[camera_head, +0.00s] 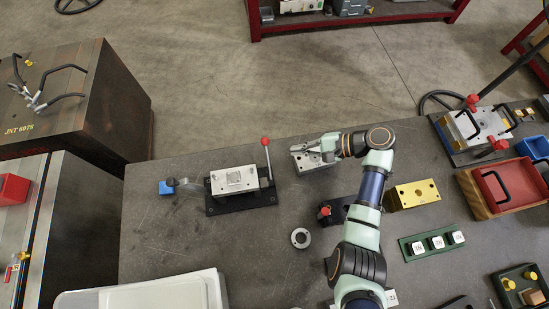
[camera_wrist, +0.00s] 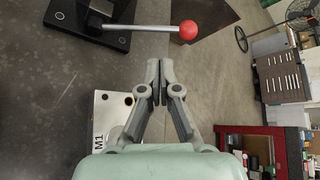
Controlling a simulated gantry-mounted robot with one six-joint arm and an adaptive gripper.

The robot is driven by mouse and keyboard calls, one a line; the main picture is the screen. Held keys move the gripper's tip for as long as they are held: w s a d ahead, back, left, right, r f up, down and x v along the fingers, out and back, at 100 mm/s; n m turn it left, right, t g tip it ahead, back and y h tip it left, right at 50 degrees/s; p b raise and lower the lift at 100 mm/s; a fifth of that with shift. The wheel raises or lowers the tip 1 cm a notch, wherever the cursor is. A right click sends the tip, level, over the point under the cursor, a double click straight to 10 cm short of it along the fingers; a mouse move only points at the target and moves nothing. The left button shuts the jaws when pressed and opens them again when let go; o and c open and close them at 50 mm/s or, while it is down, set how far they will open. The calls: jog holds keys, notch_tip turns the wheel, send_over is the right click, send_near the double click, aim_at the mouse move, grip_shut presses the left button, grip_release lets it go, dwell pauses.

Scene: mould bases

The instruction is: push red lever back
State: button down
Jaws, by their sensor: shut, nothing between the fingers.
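The red-knobbed lever (camera_head: 267,158) stands at the right side of a silver block on a black base (camera_head: 235,182), left of my arm. Its knob is at the top. In the wrist view the lever's red ball knob (camera_wrist: 188,30) and grey rod lie across the upper part of the picture, ahead of the fingertips and apart from them. My gripper (camera_wrist: 160,68) is shut with its fingers together and empty. In the head view my gripper (camera_head: 301,149) points left, above a silver block marked M1 (camera_wrist: 112,115), to the right of the lever.
A blue piece (camera_head: 166,187) sits at the left end of the lever fixture. A grey ring (camera_head: 300,238), a yellow block (camera_head: 413,194) and a small red-knobbed fixture (camera_head: 326,211) are on the table. Table space between the lever and my gripper looks clear.

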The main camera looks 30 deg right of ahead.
aim_at(268, 162)
jog(key=shift+s+d+f+m+t+y, duration=0.15)
jog(key=shift+s+d+m, duration=0.1)
jog(key=shift+d, duration=0.1)
jog(key=shift+s+d+f+m+t+y, duration=0.1)
jog(key=shift+d+f+m+t+y, duration=0.05)
jog(key=shift+d+m, duration=0.15)
jog(key=b+x, duration=0.1)
jog(key=x, duration=0.9)
jog(key=shift+s+r, duration=0.1)
